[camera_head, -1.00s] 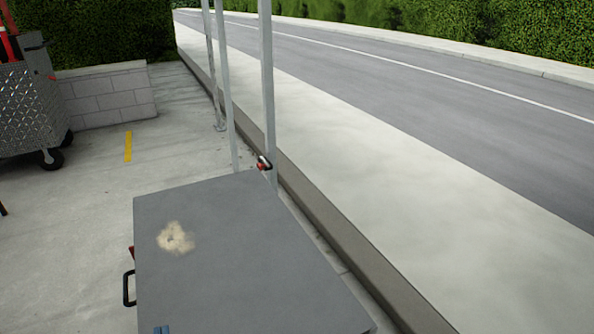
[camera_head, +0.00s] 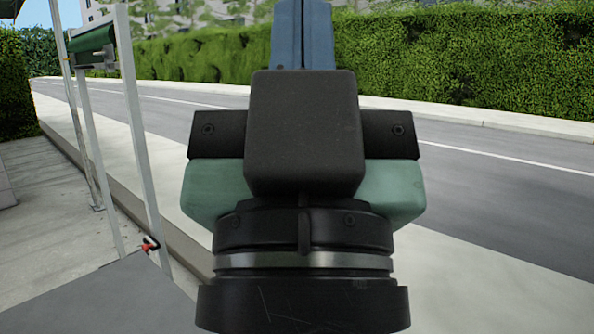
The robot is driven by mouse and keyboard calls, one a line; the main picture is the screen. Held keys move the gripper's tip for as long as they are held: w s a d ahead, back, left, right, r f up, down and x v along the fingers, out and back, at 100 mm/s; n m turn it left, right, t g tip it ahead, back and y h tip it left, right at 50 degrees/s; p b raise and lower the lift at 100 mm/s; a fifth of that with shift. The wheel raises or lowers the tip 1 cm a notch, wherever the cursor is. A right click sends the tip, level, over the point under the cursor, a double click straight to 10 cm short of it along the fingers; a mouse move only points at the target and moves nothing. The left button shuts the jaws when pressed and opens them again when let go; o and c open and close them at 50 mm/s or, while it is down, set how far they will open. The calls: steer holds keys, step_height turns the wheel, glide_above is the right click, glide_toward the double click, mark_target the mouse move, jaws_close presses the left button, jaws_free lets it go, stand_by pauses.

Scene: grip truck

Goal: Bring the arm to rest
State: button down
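My gripper (camera_head: 302,32) fills the middle of the head view, seen from behind and pointing up. It has a black wrist, a black block, teal sides and blue-grey fingers. The two fingers lie side by side with only a thin dark seam between them, so it looks shut. Their tips are cut off by the top edge, and I see nothing held. The gripper hides part of the road and hedge behind it.
A grey flat top (camera_head: 115,300) is at the lower left. Thin metal posts (camera_head: 140,140) stand behind it, one with a red-and-black clamp-like piece (camera_head: 150,244). A kerb, pavement, road (camera_head: 500,190) and hedge (camera_head: 480,60) lie beyond.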

step_height(320, 180, up, 23)
steer(key=p, duration=2.1)
steer(key=shift+a, duration=0.25)
